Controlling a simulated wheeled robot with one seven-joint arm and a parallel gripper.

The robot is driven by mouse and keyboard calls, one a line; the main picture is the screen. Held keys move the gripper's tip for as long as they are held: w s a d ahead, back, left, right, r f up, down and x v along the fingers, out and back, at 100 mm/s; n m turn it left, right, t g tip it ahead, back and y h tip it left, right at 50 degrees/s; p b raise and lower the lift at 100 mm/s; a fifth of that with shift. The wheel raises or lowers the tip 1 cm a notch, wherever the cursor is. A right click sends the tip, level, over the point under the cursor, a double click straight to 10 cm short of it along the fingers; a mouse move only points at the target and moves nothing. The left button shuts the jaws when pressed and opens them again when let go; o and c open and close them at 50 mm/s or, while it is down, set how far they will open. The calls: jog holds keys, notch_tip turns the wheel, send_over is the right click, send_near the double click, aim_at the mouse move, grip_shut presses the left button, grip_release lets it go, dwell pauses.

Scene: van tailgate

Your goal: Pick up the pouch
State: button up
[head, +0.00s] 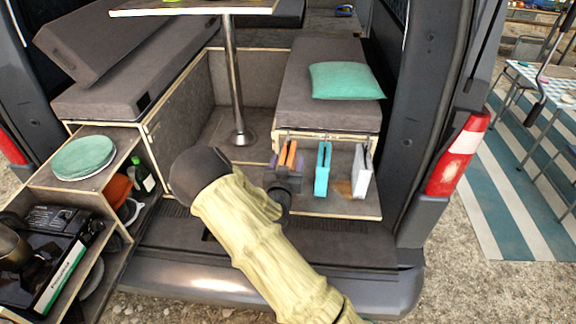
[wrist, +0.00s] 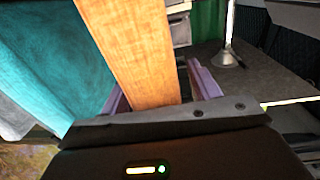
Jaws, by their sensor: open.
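I cannot tell for sure which is the pouch. My gripper (head: 284,170) is at the orange-brown pieces, left of the teal item. In the wrist view my open gripper (wrist: 158,95) has its two purple fingers on either side of a wood-grained orange-brown piece (wrist: 135,45). Whether they touch it is unclear. A teal surface (wrist: 50,60) fills the left of the wrist view. My arm hides part of the shelf.
A table post (head: 233,80) stands behind the shelf. A grey bench cushion (head: 325,95) with a mint pillow (head: 345,80) is above. A side cabinet with plates (head: 83,157) stands at left. The van's right pillar (head: 430,120) rises close to the shelf.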

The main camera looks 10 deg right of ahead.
jog(key=shift+c, duration=0.2)
dwell(0.3)
jog(key=c, duration=1.1)
jog(key=shift+r, duration=0.1)
notch_tip(320, 180, up, 10)
jog(key=shift+f+b, duration=0.1)
jog(key=shift+b, duration=0.95)
